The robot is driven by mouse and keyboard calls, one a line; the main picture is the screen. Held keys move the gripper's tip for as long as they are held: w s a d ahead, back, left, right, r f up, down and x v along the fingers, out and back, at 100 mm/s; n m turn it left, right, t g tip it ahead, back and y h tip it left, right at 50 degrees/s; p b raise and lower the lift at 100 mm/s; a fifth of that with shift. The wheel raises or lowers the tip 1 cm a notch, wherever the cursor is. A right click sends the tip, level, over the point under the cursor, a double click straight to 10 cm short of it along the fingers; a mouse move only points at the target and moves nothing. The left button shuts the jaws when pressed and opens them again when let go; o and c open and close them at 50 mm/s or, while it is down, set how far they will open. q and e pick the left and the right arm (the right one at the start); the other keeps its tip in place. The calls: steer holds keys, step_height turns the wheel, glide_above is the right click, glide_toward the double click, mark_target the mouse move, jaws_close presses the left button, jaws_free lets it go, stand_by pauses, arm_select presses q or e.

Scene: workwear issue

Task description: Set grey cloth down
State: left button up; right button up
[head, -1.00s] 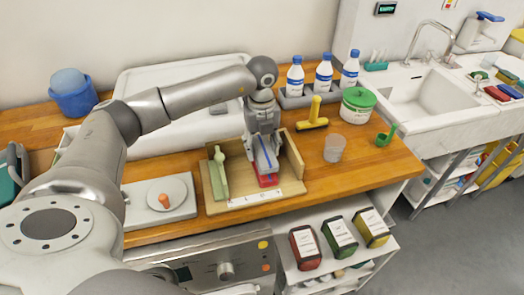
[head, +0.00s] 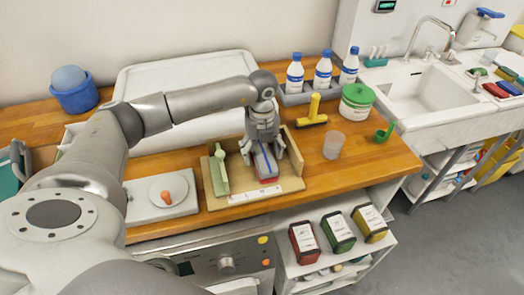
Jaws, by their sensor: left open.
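The grey cloth (head: 265,165) with a blue stripe is in the wooden folding tray (head: 228,193) on the counter. It rests on top of a red folded cloth (head: 269,181), of which only the front edge shows. My left gripper (head: 262,155) is open just above the grey cloth, its fingers spread to either side. The gripper hides the back part of the cloth. My right gripper is not in view.
A green block-like piece (head: 219,172) stands at the tray's left side. A white scale (head: 165,199) is left of the tray. A yellow scraper (head: 313,112), clear cup (head: 333,145) and green-lidded tub (head: 356,102) stand to the right.

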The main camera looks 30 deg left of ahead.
mark_target(262, 153)
arm_select(q)
steer(key=shift+r, duration=0.15)
step_height(262, 153, up, 12)
steer(key=b, duration=0.3)
stand_by(0.6)
